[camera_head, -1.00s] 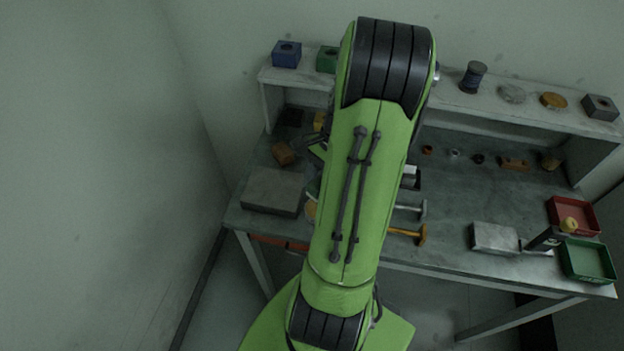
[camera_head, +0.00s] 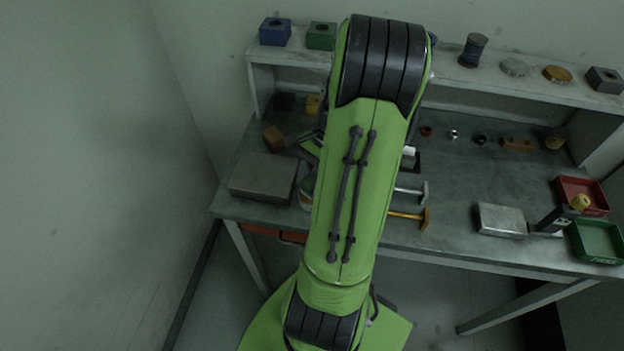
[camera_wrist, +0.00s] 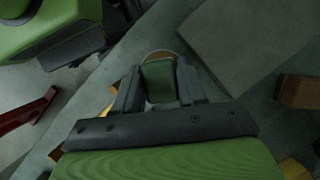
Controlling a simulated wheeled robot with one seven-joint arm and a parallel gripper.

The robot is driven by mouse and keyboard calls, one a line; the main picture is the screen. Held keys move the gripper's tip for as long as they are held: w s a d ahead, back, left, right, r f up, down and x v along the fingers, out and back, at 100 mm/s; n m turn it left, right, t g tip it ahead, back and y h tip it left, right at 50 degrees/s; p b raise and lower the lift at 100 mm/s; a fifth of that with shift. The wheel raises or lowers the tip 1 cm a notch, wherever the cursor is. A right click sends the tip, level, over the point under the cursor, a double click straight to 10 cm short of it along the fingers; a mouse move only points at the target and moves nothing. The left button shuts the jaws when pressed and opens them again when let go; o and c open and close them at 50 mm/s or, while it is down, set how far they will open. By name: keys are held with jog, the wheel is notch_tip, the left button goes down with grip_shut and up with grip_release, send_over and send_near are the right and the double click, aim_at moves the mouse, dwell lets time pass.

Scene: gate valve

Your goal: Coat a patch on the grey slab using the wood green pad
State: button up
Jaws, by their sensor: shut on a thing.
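The grey slab (camera_head: 263,177) lies flat on the left part of the workbench. It also shows at the upper right of the wrist view (camera_wrist: 250,38). In the wrist view, my gripper (camera_wrist: 160,82) is shut on the green pad (camera_wrist: 159,80), which sits between the two dark fingers. The pad is beside the slab and apart from it in the picture. A round, tan-rimmed thing shows partly behind the pad; its lower part is hidden. In the head view my arm covers the pad and most of the gripper.
A brown block (camera_head: 273,138) lies behind the slab. Hammers (camera_head: 410,215) lie right of my arm. A metal box (camera_head: 501,220), a red tray (camera_head: 582,193) and a green tray (camera_head: 597,242) are at the right. A raised shelf (camera_head: 505,78) runs along the back with several small items.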

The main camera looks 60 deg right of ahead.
aim_at(313, 180)
jog(key=shift+f, duration=0.6)
dwell(1.7)
jog(key=shift+r, duration=0.1)
notch_tip(313, 180, up, 7)
jog(key=p, duration=0.7)
jog(key=shift+r+p, duration=0.1)
jog(key=shift+p, duration=0.2)
